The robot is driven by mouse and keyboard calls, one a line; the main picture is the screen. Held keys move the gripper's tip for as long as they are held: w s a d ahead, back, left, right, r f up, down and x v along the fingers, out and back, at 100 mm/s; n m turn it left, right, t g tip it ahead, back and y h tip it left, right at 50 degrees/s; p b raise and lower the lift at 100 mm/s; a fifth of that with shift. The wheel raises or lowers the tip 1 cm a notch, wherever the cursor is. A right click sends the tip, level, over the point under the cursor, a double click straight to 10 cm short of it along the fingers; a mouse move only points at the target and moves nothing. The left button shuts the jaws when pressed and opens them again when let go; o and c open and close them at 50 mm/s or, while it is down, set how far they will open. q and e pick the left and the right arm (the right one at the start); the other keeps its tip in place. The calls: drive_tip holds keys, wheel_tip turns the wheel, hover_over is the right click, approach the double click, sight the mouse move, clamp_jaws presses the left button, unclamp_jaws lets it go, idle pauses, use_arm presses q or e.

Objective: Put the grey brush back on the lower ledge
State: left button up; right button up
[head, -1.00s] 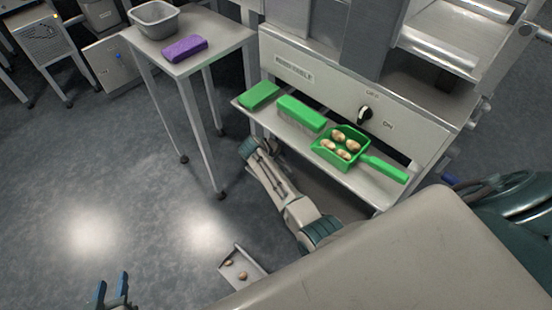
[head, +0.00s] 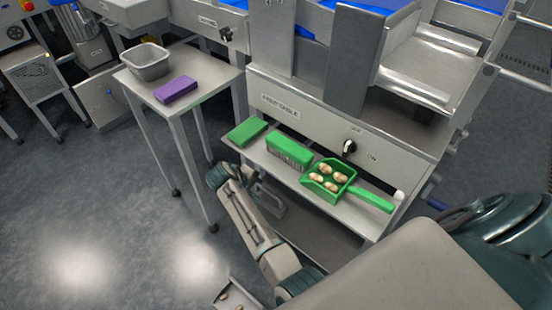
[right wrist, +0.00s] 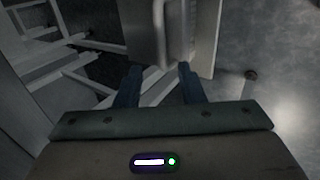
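I cannot make out the grey brush for certain. A pale grey, handle-like shape (head: 268,207) shows beside my right forearm below the upper ledge in the head view; I cannot tell whether it is the brush. The lower ledge (head: 318,238) is a grey surface under the upper ledge (head: 335,207), partly hidden by my arm. In the right wrist view my right gripper (right wrist: 160,76) has its two dark blue fingers apart, with a gap between them. A pale grey panel with a rounded bar (right wrist: 185,32) lies beyond the fingertips. My left gripper is out of view.
A side table (head: 205,92) bears a grey tub (head: 148,66) and a purple block (head: 176,90). A grey pan (head: 222,299) lies on the floor.

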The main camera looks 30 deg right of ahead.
drive_tip(key=s+d+f+m+t+y, duration=0.2)
drive_tip(key=s+d+y, duration=0.1)
drive_tip(key=s, duration=1.3)
drive_tip(key=s+a+r+t+y, duration=0.1)
drive_tip(key=s+r+t+y, duration=0.1)
drive_tip(key=s+r, duration=0.4)
drive_tip(key=s+a+r+m+t+y, duration=0.1)
drive_tip(key=s+a+r+y, duration=0.1)
drive_tip(key=s+r, duration=0.4)
drive_tip(key=shift+s+a+t+y, duration=0.15)
drive_tip(key=shift+s+t+y, duration=0.2)
drive_tip(key=shift+s, duration=0.7)
